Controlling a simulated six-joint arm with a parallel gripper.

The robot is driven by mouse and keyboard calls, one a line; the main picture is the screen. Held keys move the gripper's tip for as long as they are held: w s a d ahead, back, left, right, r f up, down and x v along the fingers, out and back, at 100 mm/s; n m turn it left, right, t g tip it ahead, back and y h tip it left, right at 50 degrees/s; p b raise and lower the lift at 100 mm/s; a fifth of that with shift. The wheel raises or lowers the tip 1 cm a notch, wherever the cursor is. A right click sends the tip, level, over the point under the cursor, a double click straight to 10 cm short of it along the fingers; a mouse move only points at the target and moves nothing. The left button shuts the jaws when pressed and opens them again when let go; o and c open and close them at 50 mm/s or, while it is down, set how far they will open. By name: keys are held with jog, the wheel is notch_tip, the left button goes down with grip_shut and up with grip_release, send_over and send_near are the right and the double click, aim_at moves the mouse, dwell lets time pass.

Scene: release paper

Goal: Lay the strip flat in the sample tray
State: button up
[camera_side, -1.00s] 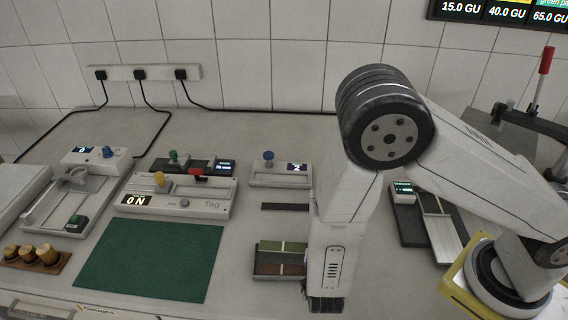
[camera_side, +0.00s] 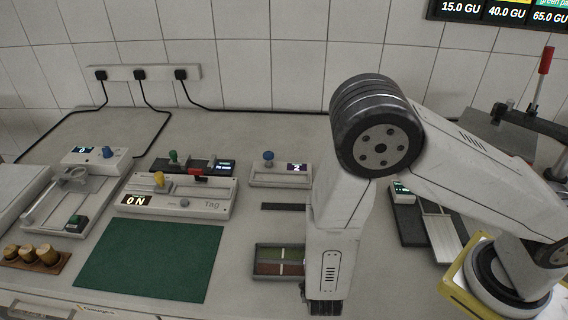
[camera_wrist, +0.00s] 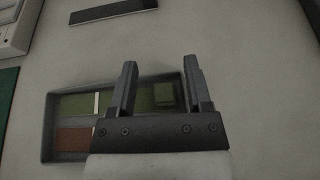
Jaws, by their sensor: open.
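The sample tray (camera_side: 253,262) is a shallow dark tray holding green and brown sections with a pale divider. It stands left of my gripper (camera_side: 325,307) in the side view, and my arm hides its right end. The tray (camera_wrist: 48,130) also shows under the open fingers of my gripper (camera_wrist: 159,66) in the wrist view. A small green block (camera_wrist: 163,94) lies at the tray's right end, seen between the fingers. I cannot tell whether it is the strip. No other strip shows clearly in the tray. Nothing is visibly held.
A flat dark bar (camera_side: 285,207) lies behind the tray; it shows too in the wrist view (camera_wrist: 112,11). A green mat (camera_side: 150,262) lies to the left. A small device with a blue knob (camera_side: 280,175) stands behind. Bench between mat and tray is clear.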

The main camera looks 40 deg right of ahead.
jog(key=shift+s+f, duration=0.1)
jog(key=shift+f, duration=0.05)
jog(key=shift+r, duration=0.55)
jog(key=shift+v, duration=3.75)
jog(key=shift+d+r, duration=0.1)
jog(key=shift+r, duration=0.05)
jog(key=s+d+r+m+g+y, duration=0.2)
jog(key=d+r+m+g+y, duration=0.1)
jog(key=d+m+g, duration=0.9)
jog(key=w+d+r+m+t+y, duration=0.1)
jog(key=w+r+m+t+y, duration=0.1)
jog(key=m, duration=0.5)
jog(key=w+d+r+m+t+y, duration=0.1)
jog(key=r+m+t+y, duration=0.2)
jog(key=m, duration=0.5)
jog(key=shift+w+d+r+y, duration=0.4)
jog(key=shift+r+y, duration=0.4)
jog(key=shift+r, duration=0.05)
